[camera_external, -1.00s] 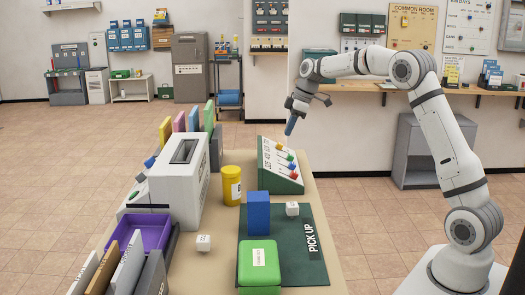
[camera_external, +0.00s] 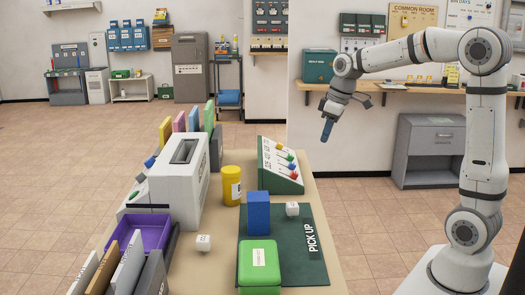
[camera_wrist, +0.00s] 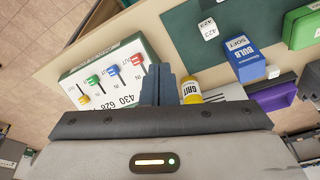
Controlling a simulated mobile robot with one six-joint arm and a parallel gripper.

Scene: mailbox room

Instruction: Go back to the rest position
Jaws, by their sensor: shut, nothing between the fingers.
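My gripper (camera_external: 327,130) hangs in the air to the right of and above the far end of the table (camera_external: 325,190), pointing down. Its blue fingers are together with nothing between them. It touches nothing. In the wrist view, the fingers (camera_wrist: 168,88) show at the middle, between the panel with coloured sliders (camera_wrist: 108,75) and the yellow jar (camera_wrist: 190,90). My arm is bent at the elbow, its upper link close to upright above the base.
On the table stand the slider panel (camera_external: 279,165), yellow jar (camera_external: 231,186), blue box (camera_external: 258,212), green box (camera_external: 259,265), white cubes, a purple tray (camera_external: 148,233) and a white slotted machine (camera_external: 180,180). A grey cabinet (camera_external: 430,150) stands behind. The air around my gripper is clear.

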